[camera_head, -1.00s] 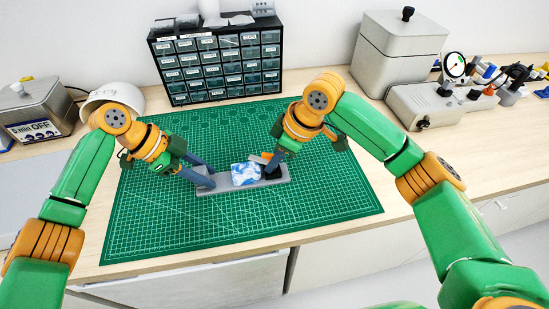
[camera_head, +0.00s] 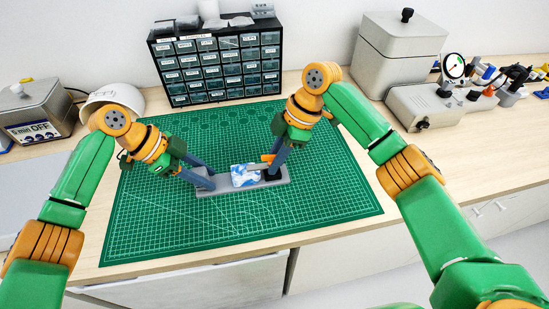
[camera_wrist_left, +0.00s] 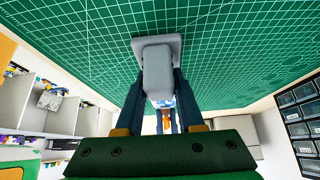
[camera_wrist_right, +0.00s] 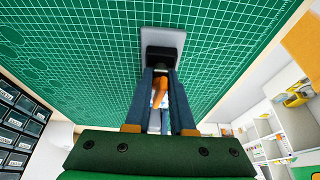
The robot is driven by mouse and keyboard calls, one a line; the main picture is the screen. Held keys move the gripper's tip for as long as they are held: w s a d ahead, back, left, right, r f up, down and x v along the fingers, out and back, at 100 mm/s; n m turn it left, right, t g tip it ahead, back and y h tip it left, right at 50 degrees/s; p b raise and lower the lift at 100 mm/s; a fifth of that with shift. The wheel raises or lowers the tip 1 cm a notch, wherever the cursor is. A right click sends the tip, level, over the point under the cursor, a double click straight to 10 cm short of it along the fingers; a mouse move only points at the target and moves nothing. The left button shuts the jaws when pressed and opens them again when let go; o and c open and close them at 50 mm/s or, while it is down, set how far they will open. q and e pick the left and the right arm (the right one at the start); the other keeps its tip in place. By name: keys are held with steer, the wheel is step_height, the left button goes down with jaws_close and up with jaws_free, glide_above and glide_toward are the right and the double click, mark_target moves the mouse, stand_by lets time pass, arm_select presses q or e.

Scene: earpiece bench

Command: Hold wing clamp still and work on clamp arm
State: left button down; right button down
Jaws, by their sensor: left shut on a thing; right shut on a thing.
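The wing clamp has a grey base (camera_head: 225,190) lying flat on the green mat. It has a grey upright block (camera_wrist_left: 157,72) at its left end and a black block (camera_wrist_right: 160,57) at its right end. A blue-and-white marbled piece (camera_head: 245,176) sits between them. My left gripper (camera_head: 207,176) is shut on the grey block. My right gripper (camera_head: 273,168) is shut on the orange-handled clamp arm (camera_wrist_right: 159,91) above the black block. The clamp arm's orange handle also shows in the head view (camera_head: 268,158). The fingers partly hide both grips.
The green cutting mat (camera_head: 300,215) is clear around the clamp. A drawer cabinet (camera_head: 220,65) stands behind it. A white bowl-like thing (camera_head: 110,95) is at the left, and a grey box (camera_head: 395,55) and bench device (camera_head: 425,105) are at the back right.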

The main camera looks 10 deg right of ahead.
arm_select(q)
steer(key=shift+d, duration=0.1)
arm_select(e)
steer(key=shift+a, duration=0.1)
steer(key=c, duration=0.8)
jaws_free()
steer(key=shift+o, duration=0.2)
steer(key=v, duration=1.2)
arm_select(q)
steer(key=shift+c, duration=2.2)
jaws_free()
